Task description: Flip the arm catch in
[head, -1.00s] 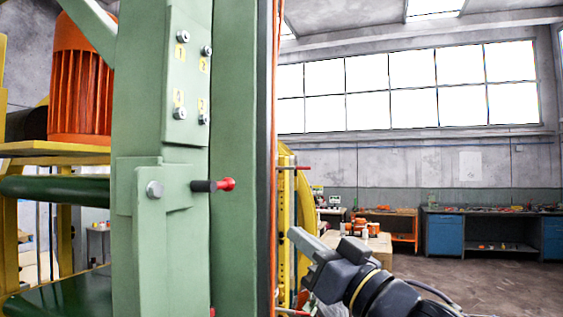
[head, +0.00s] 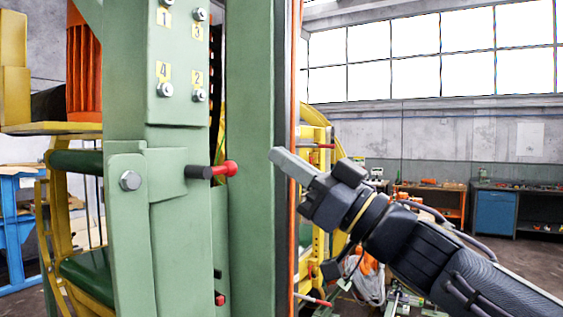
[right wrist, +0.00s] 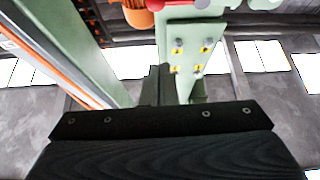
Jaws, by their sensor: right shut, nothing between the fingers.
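A short dark catch pin with a red knob (head: 225,168) sticks out to the right from the green post (head: 180,235) in the head view. I take it for the arm catch. A red end, probably this knob, shows at the top edge of the right wrist view (right wrist: 202,4). A second red tip (head: 219,299) shows lower on the post. My right gripper (head: 276,156) is shut and empty. Its tips lie to the right of the red knob in the picture, apart from it. The shut fingers also show in the right wrist view (right wrist: 154,86). My left gripper is out of view.
A green plate (head: 180,60) with numbered bolts sits above the catch. A second green upright (head: 252,200) with an orange edge stands behind the knob. A yellow ring frame (head: 312,190) stands beyond it. Workbenches (head: 495,212) line the far wall.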

